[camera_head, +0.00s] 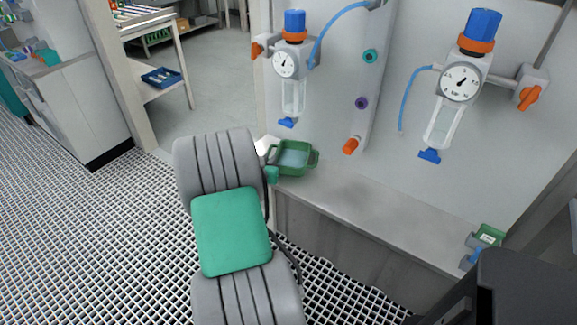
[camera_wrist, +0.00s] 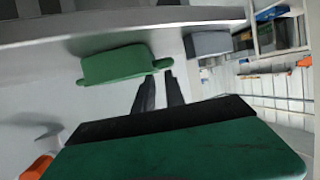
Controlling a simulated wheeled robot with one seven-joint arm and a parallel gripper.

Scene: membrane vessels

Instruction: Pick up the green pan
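The green pan (camera_head: 294,158) is a small rectangular dish with handles on the left end of the grey ledge. In the wrist view the green pan (camera_wrist: 115,65) shows from its side, with a handle pointing toward the fingertips. My gripper (camera_wrist: 159,75) has two dark fingers with a gap between them, so it is open. The fingertips are very close to that handle; I cannot tell whether they touch it. In the head view my arm hides the fingers, and its end is at the pan's left side.
The ledge (camera_head: 360,205) is mostly bare right of the pan. Behind it are a left gauge unit (camera_head: 285,65), a right gauge unit (camera_head: 460,83) and an orange knob (camera_head: 351,145). A small green-topped item (camera_head: 488,235) is at the ledge's right end.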

